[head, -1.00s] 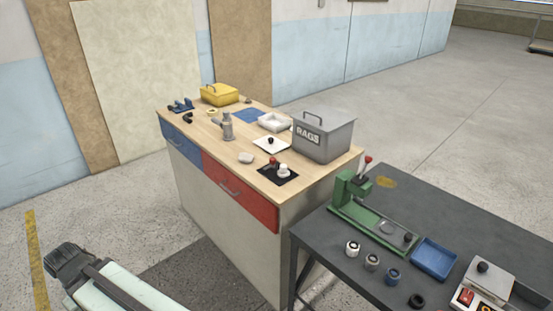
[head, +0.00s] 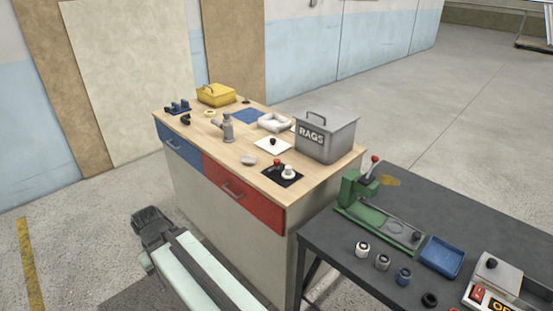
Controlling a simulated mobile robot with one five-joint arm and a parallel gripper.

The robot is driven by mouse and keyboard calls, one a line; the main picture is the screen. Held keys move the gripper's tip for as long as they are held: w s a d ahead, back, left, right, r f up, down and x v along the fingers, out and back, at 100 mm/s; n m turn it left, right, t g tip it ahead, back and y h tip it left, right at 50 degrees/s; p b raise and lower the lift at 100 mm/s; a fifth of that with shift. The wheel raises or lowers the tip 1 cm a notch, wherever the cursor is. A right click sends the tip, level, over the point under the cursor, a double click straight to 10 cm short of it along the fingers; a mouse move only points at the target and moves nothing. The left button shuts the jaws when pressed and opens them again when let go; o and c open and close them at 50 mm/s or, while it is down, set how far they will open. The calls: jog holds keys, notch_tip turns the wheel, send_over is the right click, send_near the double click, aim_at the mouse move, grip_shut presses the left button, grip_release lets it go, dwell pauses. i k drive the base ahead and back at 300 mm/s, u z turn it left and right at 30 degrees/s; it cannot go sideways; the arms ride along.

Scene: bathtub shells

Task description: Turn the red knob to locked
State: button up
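A small red knob (head: 277,163) stands on a black plate (head: 281,180) near the front right of the wooden bench top, beside a white round piece (head: 289,171). Another red ball (head: 375,158) tips the lever of a green press on the dark table. I cannot read any lock marking on either. My arm reaches up from the bottom edge. My gripper (head: 150,222) is the dark end in front of the bench's blue drawer, left of and well apart from both red parts. Its fingers are too unclear to tell open from shut.
The bench top (head: 222,160) carries a grey RAGS bin (head: 327,137), a yellow box (head: 216,94), a white tray (head: 274,122) and a grey bottle (head: 228,128). The dark table (head: 460,205) at right holds the green press (head: 370,215), a blue tray (head: 441,257) and several small cylinders.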

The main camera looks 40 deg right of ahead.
aim_at(276, 161)
jog(key=z, duration=0.1)
jog(key=i, duration=0.95)
jog(key=u, duration=0.05)
